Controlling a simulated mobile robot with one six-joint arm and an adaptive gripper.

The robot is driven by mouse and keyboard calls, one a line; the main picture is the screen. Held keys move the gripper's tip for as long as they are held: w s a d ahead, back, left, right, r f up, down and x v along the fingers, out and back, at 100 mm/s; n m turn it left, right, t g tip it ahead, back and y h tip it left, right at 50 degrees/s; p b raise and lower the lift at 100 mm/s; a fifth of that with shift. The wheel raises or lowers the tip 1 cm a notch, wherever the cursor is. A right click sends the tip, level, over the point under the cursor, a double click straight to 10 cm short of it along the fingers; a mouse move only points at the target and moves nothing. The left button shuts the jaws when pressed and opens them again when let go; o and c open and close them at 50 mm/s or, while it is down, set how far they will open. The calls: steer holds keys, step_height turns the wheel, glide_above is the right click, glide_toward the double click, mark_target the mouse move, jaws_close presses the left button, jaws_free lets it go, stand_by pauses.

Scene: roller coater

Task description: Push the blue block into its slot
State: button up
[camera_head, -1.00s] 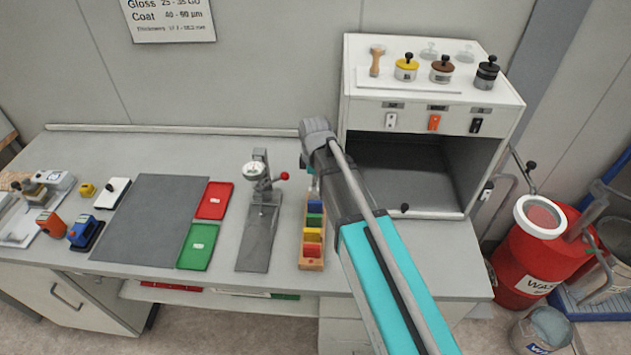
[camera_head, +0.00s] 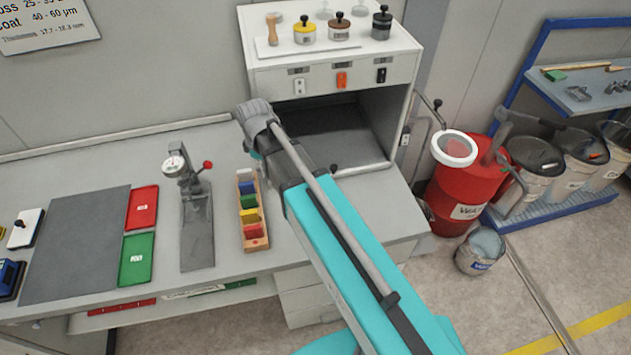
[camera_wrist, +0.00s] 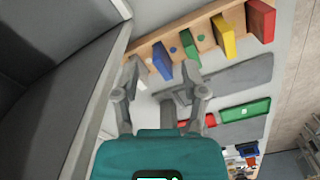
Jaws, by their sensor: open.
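The wooden rack (camera_head: 265,242) stands on the bench and holds a row of coloured blocks. The blue block (camera_head: 247,188) is near its far end, between a white block and a green block (camera_head: 249,202). In the wrist view the blue block (camera_wrist: 162,62) sticks out from the rack (camera_wrist: 205,30), near a blue dot. How deep it sits I cannot tell. My gripper (camera_wrist: 163,75) is open and empty, its fingertips to either side of the blue block in the picture, with the white block (camera_wrist: 142,68) by the left finger. Contact is unclear. The head view hides my fingers behind my arm.
A grey cabinet (camera_head: 270,75) with an open bay stands right of the rack. A gauge stand (camera_head: 197,230) is left of it, then red and green trays (camera_head: 138,258) and a grey mat (camera_head: 75,245). A yellow block (camera_wrist: 222,36) and red block (camera_wrist: 260,20) fill the rack's near end.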

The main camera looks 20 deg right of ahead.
steer(key=s+d+m, duration=1)
steer(key=d+m, duration=0.2)
steer(key=d, duration=0.1)
steer(key=shift+m, duration=0.3)
steer(key=shift+s+d, duration=0.1)
step_height(320, 180, down, 5)
steer(key=b, duration=0.4)
steer(key=shift+r+b, duration=0.1)
steer(key=shift+b, duration=0.25)
